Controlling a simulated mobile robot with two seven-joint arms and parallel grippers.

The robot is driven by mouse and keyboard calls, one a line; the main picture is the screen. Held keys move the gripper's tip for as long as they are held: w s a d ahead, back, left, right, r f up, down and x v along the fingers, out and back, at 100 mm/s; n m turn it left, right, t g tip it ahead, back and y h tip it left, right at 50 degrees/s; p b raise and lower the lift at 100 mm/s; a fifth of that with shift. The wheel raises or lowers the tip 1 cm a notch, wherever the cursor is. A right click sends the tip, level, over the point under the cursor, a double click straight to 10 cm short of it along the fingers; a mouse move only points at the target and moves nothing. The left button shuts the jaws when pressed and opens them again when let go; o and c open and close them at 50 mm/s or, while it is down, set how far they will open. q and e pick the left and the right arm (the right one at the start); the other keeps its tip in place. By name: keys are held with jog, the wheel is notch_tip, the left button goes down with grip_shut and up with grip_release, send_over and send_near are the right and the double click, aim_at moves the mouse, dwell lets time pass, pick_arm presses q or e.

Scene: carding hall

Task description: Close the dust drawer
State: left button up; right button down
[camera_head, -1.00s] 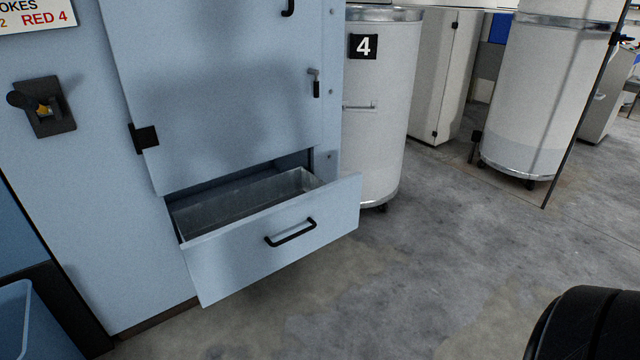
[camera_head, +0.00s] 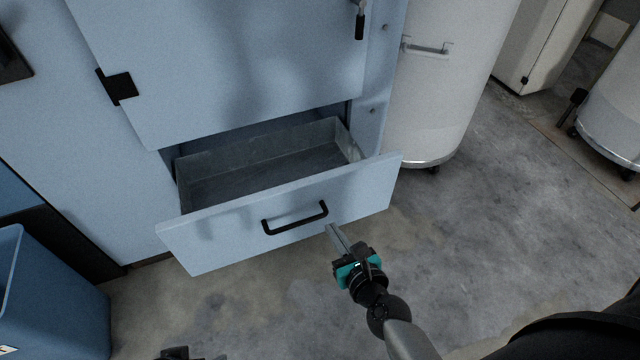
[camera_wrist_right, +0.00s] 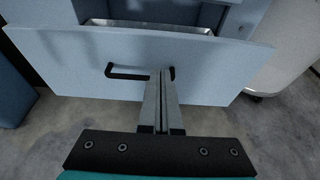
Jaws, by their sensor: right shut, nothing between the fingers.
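The dust drawer (camera_head: 345,198) is pulled out of the light blue cabinet; its front panel has a black bar handle (camera_head: 294,218). The metal inside of the drawer looks empty. My right gripper (camera_head: 331,228) is shut and empty, its fingertips just in front of the panel, right of the handle. In the right wrist view the shut fingers (camera_wrist_right: 163,74) overlap the right end of the handle (camera_wrist_right: 126,74) against the drawer front (camera_wrist_right: 215,75); I cannot tell whether they touch it.
A blue bin (camera_head: 50,300) stands at the lower left, beside the cabinet (camera_head: 230,60). A white drum (camera_head: 440,90) stands right of the cabinet. The concrete floor (camera_head: 480,230) to the right of the drawer is clear.

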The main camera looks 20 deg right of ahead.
jog(key=b, duration=0.3)
send_near(307, 188)
notch_tip(307, 188, down, 2)
jog(key=w, duration=0.2)
jog(key=x, duration=0.3)
jog(key=shift+w+a+r+b, duration=0.1)
jog(key=shift+a+r+b, duration=0.05)
jog(key=shift+r+b, duration=0.2)
pick_arm(q)
notch_tip(307, 188, up, 7)
jog(key=w+d+t, duration=0.1)
jog(key=w+t, duration=0.1)
jog(key=shift+d+f+t+h, duration=0.2)
jog(key=shift+d+t+h, duration=0.1)
jog(key=shift+h, duration=0.1)
pick_arm(e)
jog(key=shift+w, duration=0.6)
pick_arm(q)
jog(key=shift+a, duration=0.1)
